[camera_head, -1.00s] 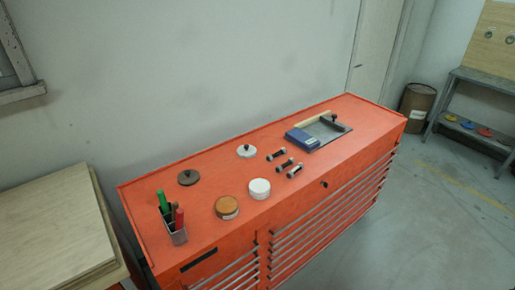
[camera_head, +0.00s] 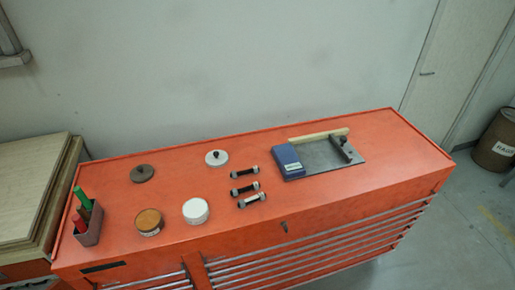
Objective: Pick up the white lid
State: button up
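The white lid (camera_head: 216,158) is a flat disc with a small dark knob on top. It lies on the orange tool chest top (camera_head: 320,205), toward the back and left of the middle. A round white container (camera_head: 196,211) stands in front of it, closer to the front edge. A dark lid (camera_head: 142,173) with a knob lies to its left. My gripper is not in view.
Several bolts (camera_head: 245,188) lie right of the white lid. A blue box (camera_head: 288,160) sits on a grey plate (camera_head: 322,160). A brown-topped jar (camera_head: 149,221) and a pen holder (camera_head: 88,226) stand at the left. The chest's right end is clear.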

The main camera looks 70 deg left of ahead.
aim_at(217, 159)
jog(key=u, duration=0.05)
jog(key=i, duration=1.3)
jog(key=u, duration=4.65)
jog(key=i, duration=1.5)
